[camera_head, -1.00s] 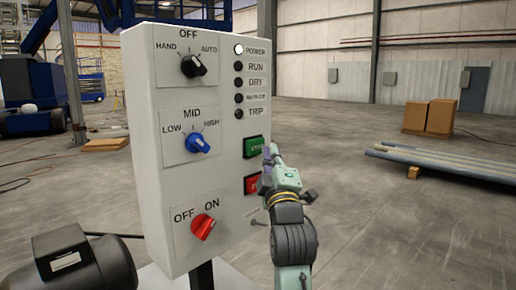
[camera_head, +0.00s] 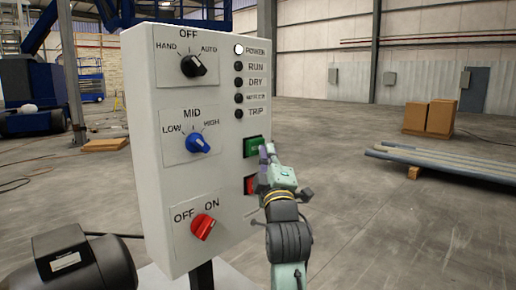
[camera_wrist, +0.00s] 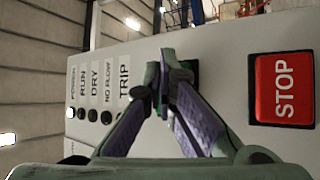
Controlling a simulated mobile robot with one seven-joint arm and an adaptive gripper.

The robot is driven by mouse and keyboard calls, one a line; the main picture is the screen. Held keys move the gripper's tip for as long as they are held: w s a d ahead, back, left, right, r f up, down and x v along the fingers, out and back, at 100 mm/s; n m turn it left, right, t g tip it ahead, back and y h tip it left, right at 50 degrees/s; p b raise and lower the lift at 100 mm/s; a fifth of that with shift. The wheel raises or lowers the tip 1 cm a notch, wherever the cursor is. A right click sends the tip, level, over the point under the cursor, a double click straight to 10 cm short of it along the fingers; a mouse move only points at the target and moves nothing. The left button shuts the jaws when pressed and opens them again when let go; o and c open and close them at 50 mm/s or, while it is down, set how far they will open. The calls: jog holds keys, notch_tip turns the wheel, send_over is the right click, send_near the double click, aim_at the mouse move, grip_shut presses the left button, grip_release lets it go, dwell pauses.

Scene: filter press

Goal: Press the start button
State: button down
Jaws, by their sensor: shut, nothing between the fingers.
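The white control panel (camera_head: 221,205) stands upright in the middle of the head view. The green start button (camera_head: 250,147) is on its right side, with the red stop button (camera_head: 250,186) below it. My gripper (camera_head: 267,150) is shut and empty, its tips at the right edge of the green button. In the wrist view the shut fingertips (camera_wrist: 165,82) cover most of the start button, and only a dark green edge (camera_wrist: 194,73) shows. The red STOP button (camera_wrist: 285,88) is clear to the right. I cannot tell whether the tips touch the start button.
The panel also carries a black knob (camera_head: 192,66), a blue knob (camera_head: 198,143) and a red switch (camera_head: 203,227). The power lamp (camera_head: 239,49) is white; the lamps below it are dark. A dark motor (camera_head: 80,262) sits at lower left.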

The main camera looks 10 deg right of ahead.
jog(key=shift+w+a, duration=0.35)
jog(key=shift+w, duration=0.1)
dwell(0.6)
jog(key=shift+s+d, duration=0.1)
jog(key=shift+s, duration=0.05)
jog(key=shift+s+d, duration=0.5)
jog(key=shift+s, duration=0.2)
jog(key=s+d, duration=0.1)
jog(key=s, duration=0.1)
jog(key=s+d+b, duration=0.1)
jog(key=s+d, duration=0.1)
dwell(0.4)
dwell(0.5)
